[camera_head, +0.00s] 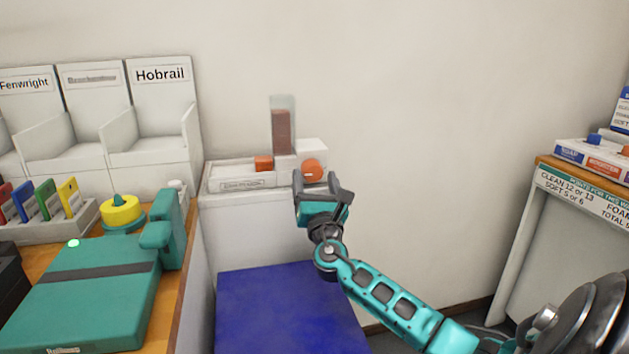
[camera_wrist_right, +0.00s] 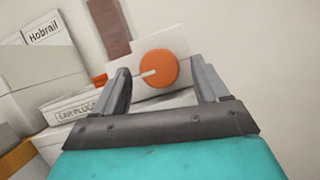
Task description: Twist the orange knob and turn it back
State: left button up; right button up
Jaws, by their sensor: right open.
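The orange knob (camera_head: 312,171) is a round disc with a pale pointer line, on the front of a white dispenser (camera_head: 314,150) labelled for ear plugs. In the right wrist view the knob (camera_wrist_right: 159,69) lies beyond and between the fingers, its pale line pointing to the left and slightly down. My right gripper (camera_head: 322,184) is in front of and just below the knob in the head view. It is open, and its fingers (camera_wrist_right: 163,84) appear apart from the knob with nothing between them. My left gripper is not in view.
A clear tube with brown contents (camera_head: 282,130) stands on the dispenser, beside an orange part (camera_head: 264,163). A blue surface (camera_head: 285,310) lies below. A wooden counter with a teal machine (camera_head: 95,285) is at left; a shelf unit (camera_head: 580,200) is at right.

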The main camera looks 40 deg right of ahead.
jog(key=shift+w+d+r, duration=0.15)
jog(key=shift+w+d, duration=0.05)
jog(key=shift+w, duration=0.05)
jog(key=shift+c, duration=0.4)
jog(key=c, duration=1)
